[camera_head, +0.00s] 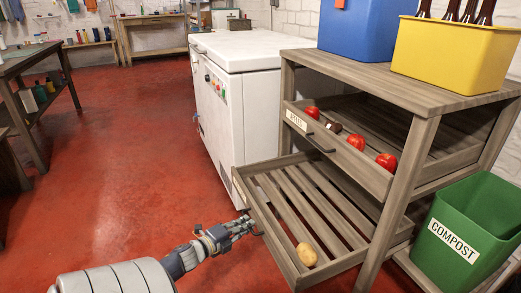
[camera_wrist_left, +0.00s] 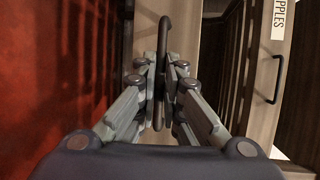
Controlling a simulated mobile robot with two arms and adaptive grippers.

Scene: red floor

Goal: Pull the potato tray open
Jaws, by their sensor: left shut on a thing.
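The slatted wooden potato tray (camera_head: 250,203) is the lower tray of the wooden rack. It sticks well out from the rack, with one potato (camera_head: 306,254) on its slats near the front right corner. My left gripper (camera_head: 250,224) is at the tray's front board and is shut on its dark handle (camera_wrist_left: 164,38). In the left wrist view, the fingers (camera_wrist_left: 162,85) close around the upright-looking handle bar. The front board's label is not visible in the head view. My right gripper is not in view.
Above is the labelled apple tray (camera_head: 345,157) with red apples and its own handle (camera_wrist_left: 271,82). A white chest freezer (camera_head: 221,105) stands left of the rack. A green compost bin (camera_head: 450,243) is at right. Red floor at left is clear.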

